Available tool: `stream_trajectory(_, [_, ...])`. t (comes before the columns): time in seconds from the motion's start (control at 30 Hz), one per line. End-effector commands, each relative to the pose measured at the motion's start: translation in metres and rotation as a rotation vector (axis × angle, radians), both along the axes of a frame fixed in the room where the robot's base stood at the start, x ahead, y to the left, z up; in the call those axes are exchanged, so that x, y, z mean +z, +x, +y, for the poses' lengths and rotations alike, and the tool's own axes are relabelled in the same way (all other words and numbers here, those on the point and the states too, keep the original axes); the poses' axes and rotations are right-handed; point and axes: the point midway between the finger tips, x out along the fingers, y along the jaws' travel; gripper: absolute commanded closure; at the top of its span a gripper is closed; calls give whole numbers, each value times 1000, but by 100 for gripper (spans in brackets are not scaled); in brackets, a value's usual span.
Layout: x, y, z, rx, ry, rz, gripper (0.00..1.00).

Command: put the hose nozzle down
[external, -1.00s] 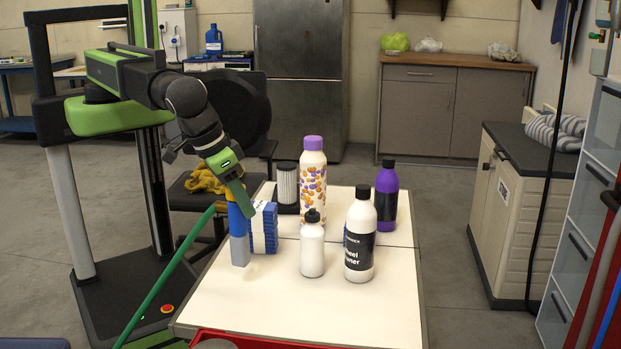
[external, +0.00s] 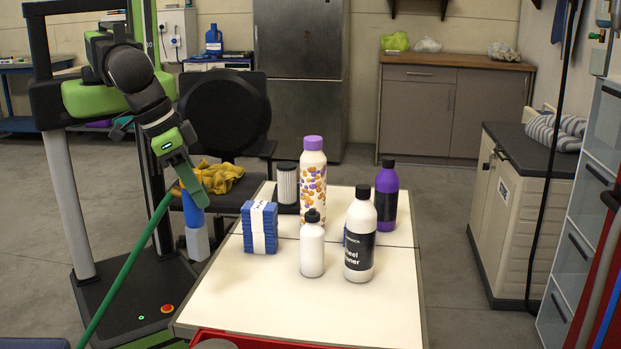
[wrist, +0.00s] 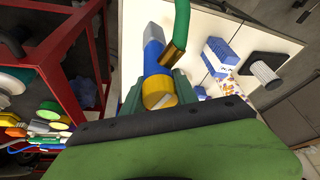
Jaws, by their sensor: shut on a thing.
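My gripper (external: 188,182) is shut on the hose nozzle (external: 196,222), which has a blue body, a light grey end and a yellow collar. The nozzle hangs nearly upright, grey end down, beside the table's left edge in the external view. It also shows in the wrist view (wrist: 154,56), its yellow collar between the fingers. The green hose (external: 122,273) runs from it down to the lower left. In the wrist view the hose (wrist: 183,22) passes beside the nozzle. The gripper hides the nozzle's upper part in the external view.
The cream table (external: 290,312) holds a blue sponge stack (external: 261,230), a filter (external: 287,184) and several bottles, including a white one (external: 312,250). Its front left is clear. A chair with a yellow cloth (external: 212,177) stands behind. A red rack (wrist: 85,62) shows in the wrist view.

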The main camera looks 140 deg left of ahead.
Motion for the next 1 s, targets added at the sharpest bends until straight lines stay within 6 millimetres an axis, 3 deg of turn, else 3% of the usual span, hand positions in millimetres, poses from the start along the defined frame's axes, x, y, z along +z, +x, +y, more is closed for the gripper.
stream_trajectory(0.03, [1,28,3,-26,0,-1,100])
stream_trajectory(0.1, [1,59,10,-66,0,-2,100])
stream_trajectory(0.2, [2,97,25,-98,1,-7,100])
stream_trajectory(0.3, [3,120,41,-92,0,-12,100])
stream_trajectory(0.43, [3,126,61,-67,-1,-13,100])
stream_trajectory(0.63, [0,124,69,-58,-1,-13,100])
stream_trajectory(0.77, [-19,132,91,-56,-1,-13,100])
stream_trajectory(1.0, [-57,154,150,-56,-1,-14,100])
